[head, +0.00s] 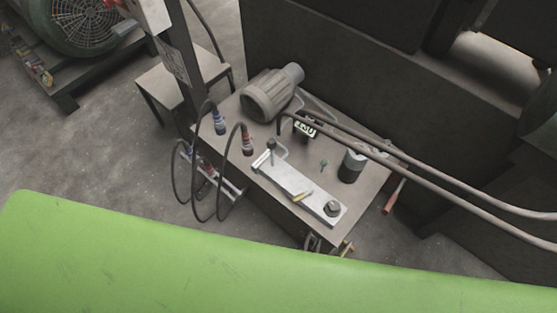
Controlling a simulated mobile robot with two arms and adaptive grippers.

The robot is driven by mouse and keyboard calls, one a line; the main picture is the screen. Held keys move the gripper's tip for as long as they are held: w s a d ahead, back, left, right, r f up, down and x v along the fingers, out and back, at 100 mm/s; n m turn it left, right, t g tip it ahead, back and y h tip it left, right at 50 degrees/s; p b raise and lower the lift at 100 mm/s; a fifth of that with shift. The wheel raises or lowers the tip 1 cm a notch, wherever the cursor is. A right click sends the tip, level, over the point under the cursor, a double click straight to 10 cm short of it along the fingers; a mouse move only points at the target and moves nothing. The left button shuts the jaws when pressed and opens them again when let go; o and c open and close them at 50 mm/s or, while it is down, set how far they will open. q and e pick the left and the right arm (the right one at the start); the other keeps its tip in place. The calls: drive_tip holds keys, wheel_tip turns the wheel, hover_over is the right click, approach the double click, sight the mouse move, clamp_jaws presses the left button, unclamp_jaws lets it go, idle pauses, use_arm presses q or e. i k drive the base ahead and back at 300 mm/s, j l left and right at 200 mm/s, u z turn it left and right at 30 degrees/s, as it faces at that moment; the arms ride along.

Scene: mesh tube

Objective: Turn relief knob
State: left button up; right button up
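Neither of my grippers is in view. A hydraulic unit with a flat metal top (230,125) stands in the middle of the head view. A pale metal block (298,188) lies along its front edge. A dark round knob (332,208) sits on the block's right end, and a small upright fitting (271,146) on its left end.
Two hoses (430,170) run off right. Cables (196,190) loop at its left. A green surface (200,260) spans the bottom.

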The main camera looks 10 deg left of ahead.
sight(332, 209)
drive_tip(key=k+j+u, duration=0.15)
drive_tip(key=j, duration=0.35)
drive_tip(key=k+j+u, duration=0.2)
drive_tip(key=j, duration=0.3)
drive_tip(key=j+u, duration=0.15)
drive_tip(key=j, duration=0.35)
drive_tip(key=i, duration=0.05)
